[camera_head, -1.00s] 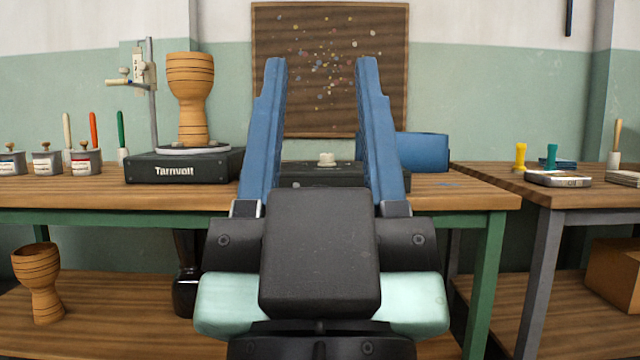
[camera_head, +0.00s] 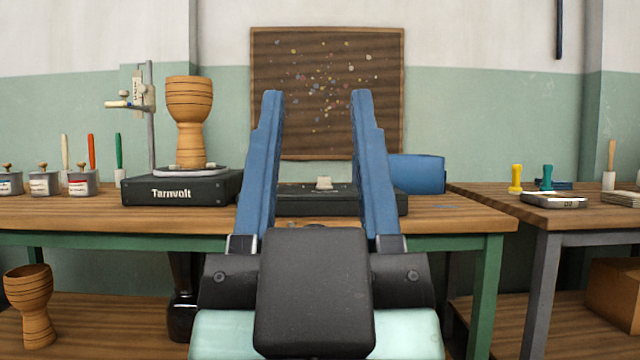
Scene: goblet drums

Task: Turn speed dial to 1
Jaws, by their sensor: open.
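A low dark box (camera_head: 300,203) sits on the wooden bench, seen between and behind my fingers. A small whitish knob (camera_head: 323,183) stands on its top and looks like the dial; its markings cannot be read. My gripper (camera_head: 315,95) has its two blue fingers spread wide with nothing between them. The fingers point up and away, and the knob shows in the gap between them, apart from both. Parts of the dark box are hidden behind the fingers and my gripper's body.
A turntable marked Tarnvolt (camera_head: 180,191) bears a wooden goblet drum (camera_head: 189,120) at left. A measuring stand (camera_head: 150,115) rises behind it. A second bench (camera_head: 480,200) stands at right. Bare wood shows between the benches' items.

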